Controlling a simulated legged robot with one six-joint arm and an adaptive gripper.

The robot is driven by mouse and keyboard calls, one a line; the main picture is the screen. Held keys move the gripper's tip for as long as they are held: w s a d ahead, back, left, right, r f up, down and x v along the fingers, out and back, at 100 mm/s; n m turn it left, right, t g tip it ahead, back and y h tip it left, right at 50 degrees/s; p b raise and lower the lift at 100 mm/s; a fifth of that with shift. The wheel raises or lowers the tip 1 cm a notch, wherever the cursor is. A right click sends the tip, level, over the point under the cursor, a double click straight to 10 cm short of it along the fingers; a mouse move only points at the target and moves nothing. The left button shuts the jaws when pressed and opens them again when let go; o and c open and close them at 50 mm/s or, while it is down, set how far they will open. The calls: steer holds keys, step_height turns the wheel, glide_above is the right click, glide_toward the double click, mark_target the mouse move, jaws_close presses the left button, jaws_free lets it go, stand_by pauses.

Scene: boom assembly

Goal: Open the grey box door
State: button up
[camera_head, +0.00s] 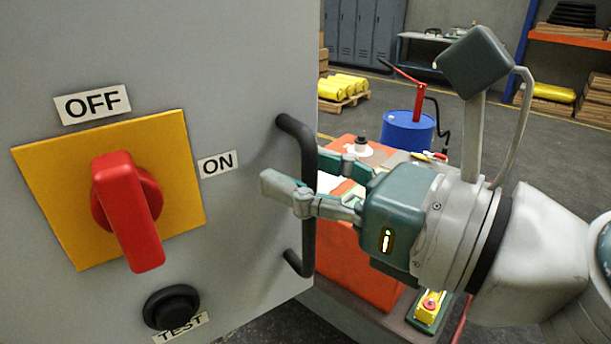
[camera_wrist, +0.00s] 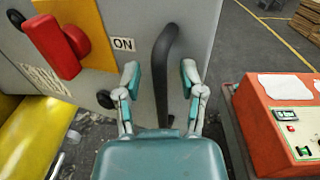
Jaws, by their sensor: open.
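The grey box door (camera_head: 240,60) fills the left of the head view, and its right edge borders the open floor. A black bar handle (camera_head: 308,190) is fixed near that edge. My gripper (camera_head: 292,177) is open, with one finger on each side of the handle. In the wrist view the handle (camera_wrist: 162,70) stands between the two spread fingertips (camera_wrist: 160,75), with gaps visible on both sides. The door also carries a red rotary switch (camera_head: 128,205) on a yellow plate (camera_head: 60,170), and a black TEST button (camera_head: 171,306).
An orange machine (camera_head: 355,255) stands behind my gripper, and the wrist view shows it at right (camera_wrist: 285,120). A blue barrel (camera_head: 407,133), yellow cylinders (camera_head: 343,87) and grey lockers (camera_head: 362,35) stand farther back. Floor between them is open.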

mark_target(257, 33)
step_height(257, 33, up, 9)
steer(key=shift+r, duration=0.15)
steer(key=shift+s+a, duration=0.1)
stand_by(0.4)
